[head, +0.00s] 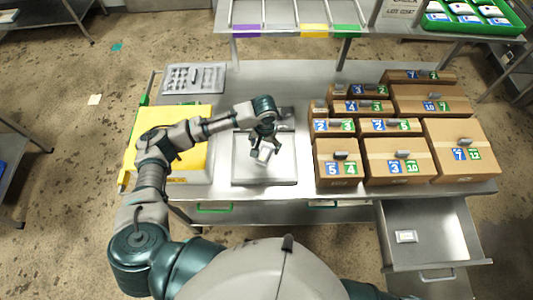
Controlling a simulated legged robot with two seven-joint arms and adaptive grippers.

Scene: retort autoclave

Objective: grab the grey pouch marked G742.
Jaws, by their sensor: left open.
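My left gripper (267,150) is open above the shallow grey metal tray (262,180) in the middle of the table. A small pale grey item (264,154) shows at its fingertips, over the tray; it may be the pouch. No G742 marking can be read on it, and the fingers partly hide it. I cannot tell whether the fingers touch it. My right gripper is out of the picture.
Brown cardboard boxes (397,167) with numbered labels stand stacked on the table's right side. A yellow sheet (190,170) lies at left, near a perforated metal tray (193,78). An open drawer (430,230) juts out at the front right. A shelf (290,18) spans the back.

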